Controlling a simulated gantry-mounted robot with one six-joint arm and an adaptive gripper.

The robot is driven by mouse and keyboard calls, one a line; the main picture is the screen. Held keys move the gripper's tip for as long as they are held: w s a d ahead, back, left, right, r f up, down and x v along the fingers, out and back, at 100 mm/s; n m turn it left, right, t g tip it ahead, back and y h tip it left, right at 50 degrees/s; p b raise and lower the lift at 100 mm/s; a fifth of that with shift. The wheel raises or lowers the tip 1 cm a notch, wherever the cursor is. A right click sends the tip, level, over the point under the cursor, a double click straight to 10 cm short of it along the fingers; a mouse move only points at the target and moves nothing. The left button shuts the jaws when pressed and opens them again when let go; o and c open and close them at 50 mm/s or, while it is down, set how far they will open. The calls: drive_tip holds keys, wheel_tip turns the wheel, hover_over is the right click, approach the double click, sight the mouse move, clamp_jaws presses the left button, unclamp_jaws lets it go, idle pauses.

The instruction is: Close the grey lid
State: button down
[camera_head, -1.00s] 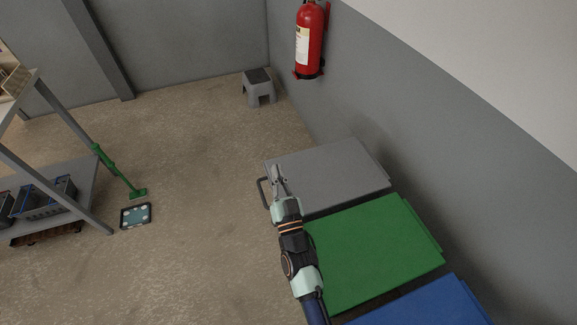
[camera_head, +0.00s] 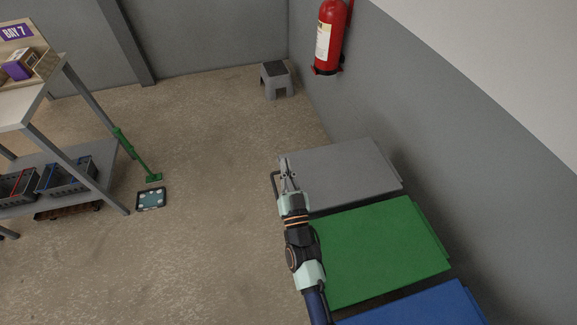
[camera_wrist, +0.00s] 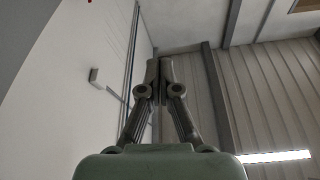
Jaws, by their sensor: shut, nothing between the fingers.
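The grey lid (camera_head: 345,172) lies flat in the head view, right of centre, in line with a green and a blue lid. It looks closed. My gripper (camera_head: 284,160) is over the left edge of the grey lid, fingers together and empty. I cannot tell whether it touches the lid. In the wrist view my gripper (camera_wrist: 160,62) points upward with its fingertips together, against the wall and ceiling; the lid is not in that view.
The green lid (camera_head: 380,250) and blue lid (camera_head: 425,308) lie nearer, partly beside my arm. A grey wall with a red fire extinguisher (camera_head: 330,38) stands behind.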

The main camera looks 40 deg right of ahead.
drive_tip(key=d+v, duration=0.1)
drive_tip(key=v, duration=0.8)
drive_tip(key=shift+s+a, duration=0.2)
drive_tip(key=shift+s, duration=0.5)
drive_tip(key=shift+r, duration=0.1)
drive_tip(key=w+a+r+n+y+p, duration=0.2)
drive_tip(key=w+a+r+n+y, duration=0.3)
drive_tip(key=w+a+r+y, duration=0.45)
drive_tip(key=s+a+r+n+g+y, duration=0.1)
drive_tip(key=s+a+r+n+g, duration=0.15)
drive_tip(key=s+a, duration=0.4)
drive_tip(key=s+a+r+n+g+y, duration=0.1)
drive_tip(key=s+a+r+g, duration=0.25)
drive_tip(key=a, duration=0.65)
wheel_tip(320, 180, up, 37)
drive_tip(key=p, duration=3.8)
drive_tip(key=shift+w+d+p, duration=0.2)
drive_tip(key=shift+p, duration=0.15)
